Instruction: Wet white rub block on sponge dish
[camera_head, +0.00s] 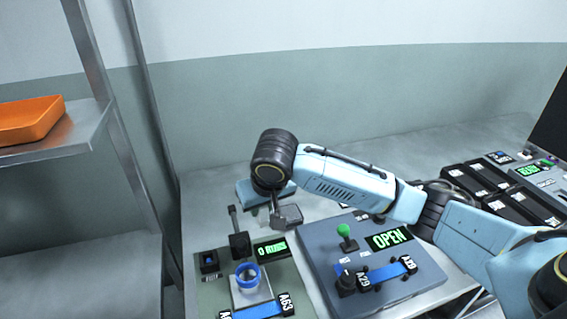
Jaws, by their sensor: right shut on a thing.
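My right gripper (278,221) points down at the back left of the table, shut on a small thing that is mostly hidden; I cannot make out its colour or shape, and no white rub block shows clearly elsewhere. A small grey box-like dish (291,214) stands right beside the gripper, partly behind it. I cannot tell for sure which of these two is the sponge dish. My left gripper is out of view.
In front are a "0 RUBS" display (271,249), a blue ring (247,275) and blue webbing with an A63 tag (287,303). A grey board (415,292) carries a green-knobbed lever (344,232) and an OPEN display (389,238). An orange tray (30,120) sits on the left shelf.

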